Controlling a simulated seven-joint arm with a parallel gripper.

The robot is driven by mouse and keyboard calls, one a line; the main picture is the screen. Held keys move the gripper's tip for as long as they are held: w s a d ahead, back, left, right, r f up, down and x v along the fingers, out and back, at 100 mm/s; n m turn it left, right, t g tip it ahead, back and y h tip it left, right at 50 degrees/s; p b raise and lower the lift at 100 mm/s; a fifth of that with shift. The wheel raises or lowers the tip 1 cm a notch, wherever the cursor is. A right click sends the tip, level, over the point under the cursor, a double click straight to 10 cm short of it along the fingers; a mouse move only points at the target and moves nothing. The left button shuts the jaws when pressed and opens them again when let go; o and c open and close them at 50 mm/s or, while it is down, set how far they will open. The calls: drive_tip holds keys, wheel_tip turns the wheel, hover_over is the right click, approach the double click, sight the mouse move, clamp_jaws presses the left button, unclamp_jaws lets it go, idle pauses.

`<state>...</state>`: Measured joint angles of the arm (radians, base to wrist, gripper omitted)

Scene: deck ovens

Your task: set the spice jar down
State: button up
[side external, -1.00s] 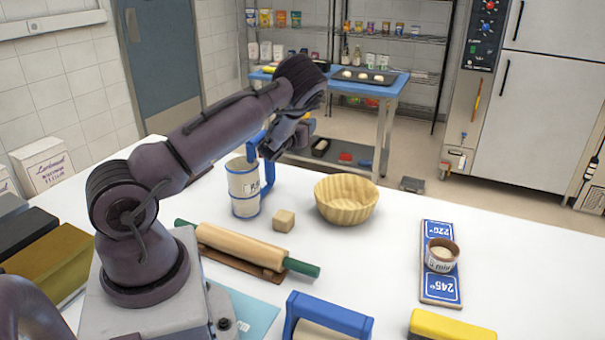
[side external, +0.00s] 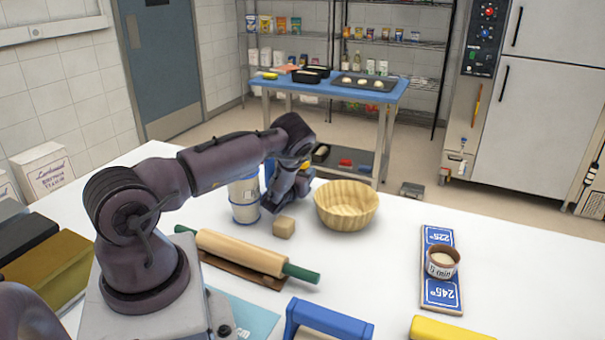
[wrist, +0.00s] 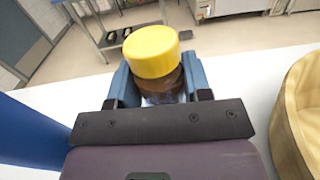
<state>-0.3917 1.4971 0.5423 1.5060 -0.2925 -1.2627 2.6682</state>
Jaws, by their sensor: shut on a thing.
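The spice jar (wrist: 153,58) has a yellow cap and a brown body. In the wrist view it sits between the blue fingers of my gripper (wrist: 157,85), which is shut on it. In the side view my gripper (side external: 292,185) is low over the white table, between the white canister and the ribbed bowl. Only a bit of the yellow cap (side external: 306,165) shows there, behind my gripper. The jar's base is hidden, so I cannot tell whether it touches the table.
A white canister (side external: 243,200) with blue bands stands left of my gripper. The ribbed bowl (side external: 346,206) is close on the right. A wooden cube (side external: 284,228) and rolling pin (side external: 245,252) lie nearer. A small cup (side external: 442,262) stands on a blue sign (side external: 440,292).

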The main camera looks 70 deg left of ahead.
drive_tip(key=shift+f, duration=0.1)
drive_tip(key=o, duration=1)
drive_tip(key=shift+c, duration=0.2)
